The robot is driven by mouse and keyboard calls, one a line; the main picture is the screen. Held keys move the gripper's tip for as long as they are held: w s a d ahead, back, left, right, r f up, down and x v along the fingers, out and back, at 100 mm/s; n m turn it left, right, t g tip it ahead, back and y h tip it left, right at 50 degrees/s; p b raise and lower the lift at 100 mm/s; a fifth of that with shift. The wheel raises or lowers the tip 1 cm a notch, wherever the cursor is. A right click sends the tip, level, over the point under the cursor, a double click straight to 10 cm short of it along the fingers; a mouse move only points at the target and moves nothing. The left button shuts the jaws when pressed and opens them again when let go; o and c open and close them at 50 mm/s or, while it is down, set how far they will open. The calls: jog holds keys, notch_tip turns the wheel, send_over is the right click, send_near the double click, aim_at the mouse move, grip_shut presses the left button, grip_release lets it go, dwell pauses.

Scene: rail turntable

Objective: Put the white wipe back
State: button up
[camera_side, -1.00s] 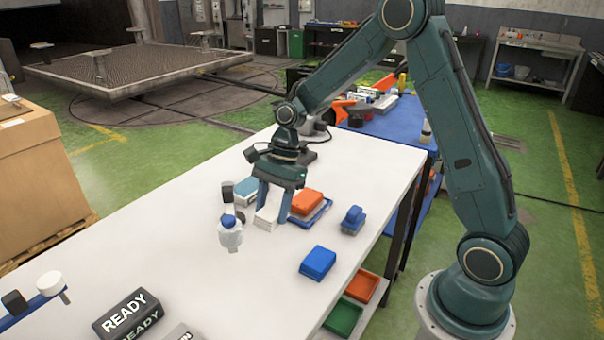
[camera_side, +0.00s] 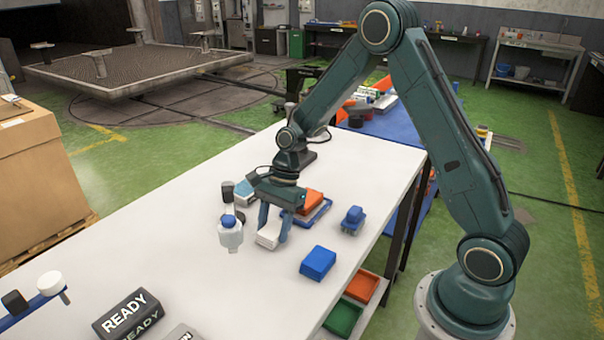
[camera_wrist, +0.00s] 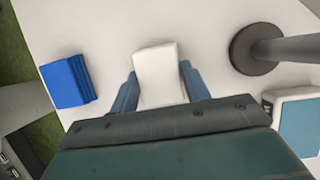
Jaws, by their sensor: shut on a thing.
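My gripper (camera_side: 273,222) points down over the white table, its blue fingers on both sides of the white wipe (camera_side: 268,238). In the wrist view, the wipe (camera_wrist: 160,76) lies between the two fingers (camera_wrist: 160,90), and its far end sticks out beyond them. My gripper is shut on it. I cannot tell whether the wipe touches the table or hangs just above it.
A blue-capped bottle (camera_side: 230,236) stands close left of the wipe. An orange block (camera_side: 313,199) on a blue tray (camera_side: 318,217) is close behind, right. A folded blue block (camera_side: 318,262) lies front right.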

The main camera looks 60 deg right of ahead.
jog(key=shift+f, duration=0.15)
jog(key=o, duration=0.9)
jog(key=v, duration=1.2)
jog(key=shift+r, duration=0.25)
